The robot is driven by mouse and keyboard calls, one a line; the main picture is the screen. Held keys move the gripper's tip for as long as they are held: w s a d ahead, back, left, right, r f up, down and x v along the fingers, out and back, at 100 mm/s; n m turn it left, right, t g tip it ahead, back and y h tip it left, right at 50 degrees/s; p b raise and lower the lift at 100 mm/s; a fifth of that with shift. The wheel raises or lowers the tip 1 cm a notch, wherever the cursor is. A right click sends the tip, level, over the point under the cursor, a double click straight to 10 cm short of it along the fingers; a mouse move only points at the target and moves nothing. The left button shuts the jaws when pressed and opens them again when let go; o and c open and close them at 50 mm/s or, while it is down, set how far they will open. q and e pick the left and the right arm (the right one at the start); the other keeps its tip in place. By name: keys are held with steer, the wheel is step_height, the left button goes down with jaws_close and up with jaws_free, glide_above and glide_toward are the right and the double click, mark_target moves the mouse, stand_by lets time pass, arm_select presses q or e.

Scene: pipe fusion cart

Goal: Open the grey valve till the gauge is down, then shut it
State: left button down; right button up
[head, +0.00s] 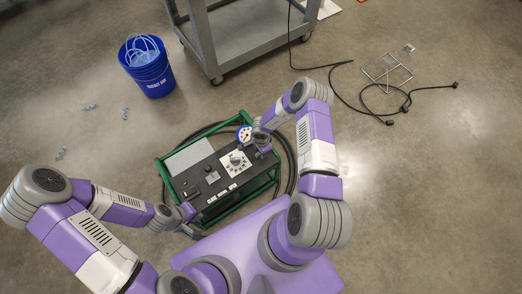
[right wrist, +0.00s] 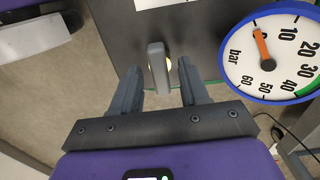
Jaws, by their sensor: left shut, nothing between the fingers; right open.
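The grey valve (right wrist: 158,68) shows in the right wrist view as a grey handle upright in the picture. My right gripper (right wrist: 160,82) is open, with a finger on each side of the handle and a gap to both. In the head view my right gripper (head: 262,148) is at the right end of the control box and covers the valve. The round gauge (right wrist: 270,60) has a blue rim; its orange needle points at about 0 bar. It also shows in the head view (head: 244,133). My left gripper (head: 187,211) is shut and empty by the box's near left corner.
The black control box (head: 208,168) sits in a green frame (head: 165,170), with a black hose (head: 291,165) coiled around it. A blue bucket (head: 147,70) and a grey cart (head: 213,58) stand behind. Cables (head: 345,95) and a wire stand (head: 388,72) lie at the back right.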

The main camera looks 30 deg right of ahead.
step_height(320, 180, up, 8)
steer(key=p, duration=0.3)
steer(key=shift+f, duration=0.2)
stand_by(0.4)
steer(key=shift+s+a+r+n, duration=0.25)
steer(key=shift+a+n, duration=0.2)
steer(key=shift+n, duration=0.25)
steer(key=s+a+r+n+y, duration=0.2)
steer(key=s+a+r+n, duration=0.2)
steer(key=s+a+n, duration=0.2)
steer(key=s+a+r+n+y, duration=0.2)
steer(key=s+a+r+n, duration=0.2)
steer(key=s+a+n, duration=0.3)
steer(key=shift+s+a+r, duration=0.15)
steer(key=shift+s+a, duration=0.8)
steer(key=shift+s, duration=0.25)
steer(key=shift+t, duration=0.3)
